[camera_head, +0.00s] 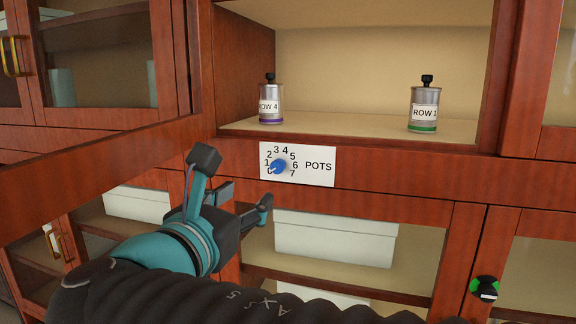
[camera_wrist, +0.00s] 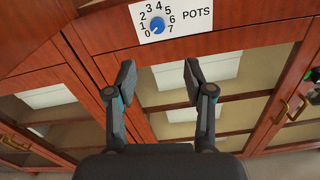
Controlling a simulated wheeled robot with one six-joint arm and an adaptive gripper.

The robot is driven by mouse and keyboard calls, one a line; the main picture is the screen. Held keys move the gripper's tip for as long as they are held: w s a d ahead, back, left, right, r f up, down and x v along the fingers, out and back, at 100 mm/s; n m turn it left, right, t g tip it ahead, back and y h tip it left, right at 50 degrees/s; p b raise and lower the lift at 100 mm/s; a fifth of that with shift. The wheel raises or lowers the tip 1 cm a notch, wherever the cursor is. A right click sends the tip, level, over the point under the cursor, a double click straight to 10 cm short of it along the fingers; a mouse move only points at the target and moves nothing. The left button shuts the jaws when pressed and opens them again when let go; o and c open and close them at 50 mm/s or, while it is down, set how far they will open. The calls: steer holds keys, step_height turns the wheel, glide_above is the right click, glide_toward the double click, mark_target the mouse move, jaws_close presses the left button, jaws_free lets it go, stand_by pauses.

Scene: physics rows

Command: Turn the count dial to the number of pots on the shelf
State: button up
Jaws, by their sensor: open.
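The count dial is a blue knob (camera_head: 279,167) on a white plate (camera_head: 318,178) marked 0 to 7 and POTS, below the shelf. Its white pointer mark faces lower left, at or near 0. The knob also shows at the top of the wrist view (camera_wrist: 158,25). Two grey metal pots with black knobs stand upright on the shelf (camera_head: 340,126): the ROW 4 pot (camera_head: 271,102) with a purple band at left, and the ROW 1 pot (camera_head: 425,108) with a green band at right. My gripper (camera_head: 248,194) is open and empty, below and apart from the knob.
A wooden door edge (camera_head: 100,172) slants across the left. White boxes (camera_head: 335,238) lie behind the lower cabinet front. A green and black round fitting (camera_head: 486,289) is at lower right, and brass handles (camera_wrist: 280,112) show at right in the wrist view. The shelf between the pots is clear.

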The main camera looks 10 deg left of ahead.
mark_target(276, 168)
steer(key=w, duration=0.9)
steer(key=w+p, duration=0.1)
steer(key=w, duration=0.3)
steer(key=shift+w+d+r, duration=0.15)
steer(key=shift+w+d, duration=0.1)
steer(key=shift+d, duration=0.15)
jaws_close()
